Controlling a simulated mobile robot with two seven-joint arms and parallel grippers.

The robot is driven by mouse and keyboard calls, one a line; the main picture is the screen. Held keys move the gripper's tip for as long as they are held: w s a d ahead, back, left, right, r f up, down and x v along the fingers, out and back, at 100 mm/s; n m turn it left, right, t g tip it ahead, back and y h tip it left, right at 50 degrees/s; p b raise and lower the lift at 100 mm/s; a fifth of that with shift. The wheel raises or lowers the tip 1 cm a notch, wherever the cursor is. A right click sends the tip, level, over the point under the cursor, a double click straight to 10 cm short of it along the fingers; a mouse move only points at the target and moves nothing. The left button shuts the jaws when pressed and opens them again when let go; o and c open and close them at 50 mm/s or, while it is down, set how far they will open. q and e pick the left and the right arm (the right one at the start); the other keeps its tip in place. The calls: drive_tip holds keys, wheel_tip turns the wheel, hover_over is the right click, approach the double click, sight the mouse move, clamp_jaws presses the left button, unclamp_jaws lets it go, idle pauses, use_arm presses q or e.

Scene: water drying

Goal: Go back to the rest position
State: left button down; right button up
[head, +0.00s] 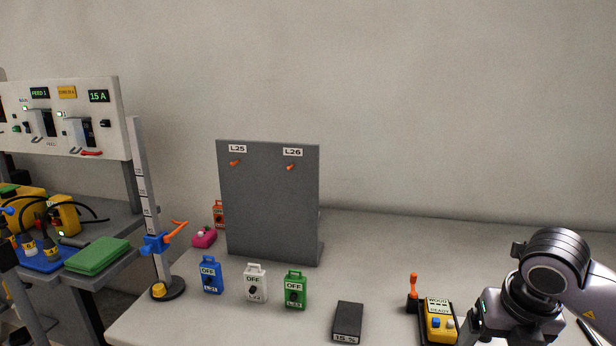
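My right arm comes in from the right edge, over the right part of the grey table (380,250). The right gripper (486,326) points down at the bottom edge, beside the yellow-fronted meter marked "WOOD READY" (440,325). Its fingertips are cut off or hidden, so I cannot tell whether it is open or holds anything.
A grey panel (270,205) with hooks L25 and L26 stands on the table. Blue (211,275), white (255,284) and green (295,290) OFF tags stand before it. A black "15 %" block (347,322) lies ahead. A post stand (150,220) is at left.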

drive_tip(key=s+a+f+n+g+y+p, duration=0.1)
drive_tip(key=s+a+f+n+g+y, duration=0.15)
drive_tip(key=a+y, duration=0.4)
drive_tip(key=s+a+f+n+g+y+p, duration=0.1)
drive_tip(key=s+a+y, duration=0.3)
drive_tip(key=a, duration=0.6)
drive_tip(key=a+r+m+t+y+p, duration=0.1)
drive_tip(key=a+r+m+t+y, duration=0.4)
drive_tip(key=a+r+m+y, duration=0.4)
drive_tip(key=w+d+f+m+t+h+p, duration=0.25)
drive_tip(key=d+f+m+t+h, duration=0.85)
drive_tip(key=m, duration=0.7)
drive_tip(key=s+d+f+m+g+h, duration=0.2)
drive_tip(key=s+d+f+m, duration=0.1)
drive_tip(key=s+f, duration=0.2)
drive_tip(key=s+d+f+m+g+h, duration=0.2)
drive_tip(key=s+f, duration=0.4)
drive_tip(key=f, duration=0.4)
drive_tip(key=shift+s+d+m+g+h, duration=0.15)
drive_tip(key=shift+d+m+g+h, duration=0.25)
drive_tip(key=shift+m+g+h, duration=0.55)
